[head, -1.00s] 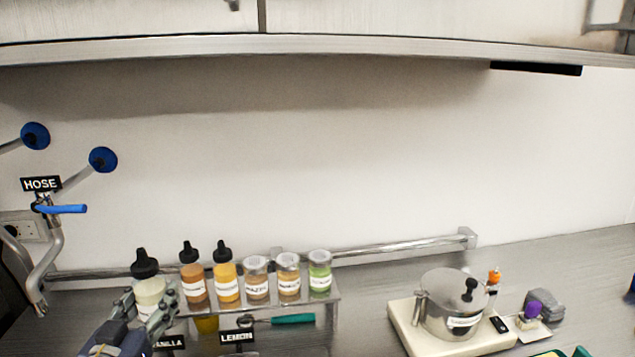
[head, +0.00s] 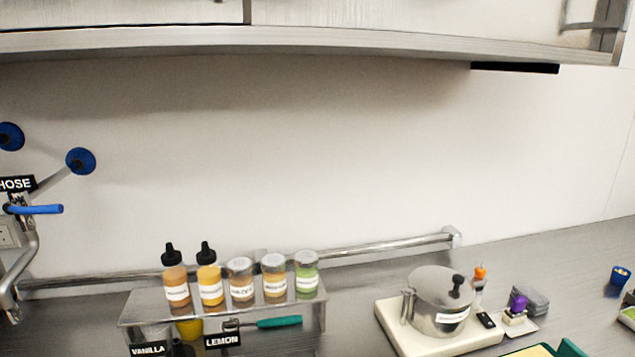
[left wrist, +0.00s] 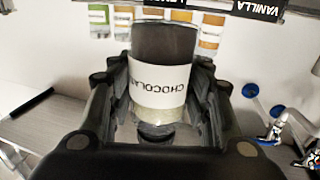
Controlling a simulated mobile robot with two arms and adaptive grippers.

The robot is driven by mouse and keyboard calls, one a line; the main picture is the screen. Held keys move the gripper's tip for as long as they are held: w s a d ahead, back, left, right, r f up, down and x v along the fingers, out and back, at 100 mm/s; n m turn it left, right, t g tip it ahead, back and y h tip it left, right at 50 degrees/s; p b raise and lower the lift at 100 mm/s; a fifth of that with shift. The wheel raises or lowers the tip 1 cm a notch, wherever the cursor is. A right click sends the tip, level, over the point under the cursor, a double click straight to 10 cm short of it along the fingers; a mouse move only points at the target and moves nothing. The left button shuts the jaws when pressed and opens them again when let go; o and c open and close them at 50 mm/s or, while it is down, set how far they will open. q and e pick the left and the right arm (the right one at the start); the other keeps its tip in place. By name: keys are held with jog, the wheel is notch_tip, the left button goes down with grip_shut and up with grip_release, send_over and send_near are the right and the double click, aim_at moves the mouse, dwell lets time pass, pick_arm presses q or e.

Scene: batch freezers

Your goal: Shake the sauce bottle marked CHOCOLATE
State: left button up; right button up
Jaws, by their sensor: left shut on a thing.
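The sauce bottle marked CHOCOLATE (left wrist: 165,45) fills the middle of the left wrist view. It has a white label whose lettering appears upside down, a dark section above the label in the picture and a pale section below it. My left gripper (left wrist: 158,88) is shut on the bottle, with a black finger along each side. My right gripper is in no view.
A clear shelf (head: 225,312) carries two black-capped bottles (head: 209,283) and three jars (head: 273,276); its left end is empty. VANILLA (head: 149,349) and LEMON (head: 222,341) signs are below. A lidded pot (head: 440,300) stands to the right. A hose fitting (head: 35,209) is at far left.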

pick_arm(q)
jog(key=shift+d+r, duration=0.2)
jog(key=shift+d, duration=1.05)
jog(key=a, duration=0.7)
jog(key=d, duration=0.6)
jog(key=shift+d, duration=0.3)
jog(key=shift+a, duration=0.15)
jog(key=a, duration=0.6)
jog(key=d, duration=0.6)
jog(key=shift+d, duration=0.2)
jog(key=shift+a+f, duration=0.1)
jog(key=shift+a, duration=0.15)
jog(key=shift+d, duration=0.45)
jog(key=shift+a, duration=0.1)
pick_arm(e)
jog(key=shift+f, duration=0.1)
pick_arm(q)
jog(key=shift+a, duration=0.1)
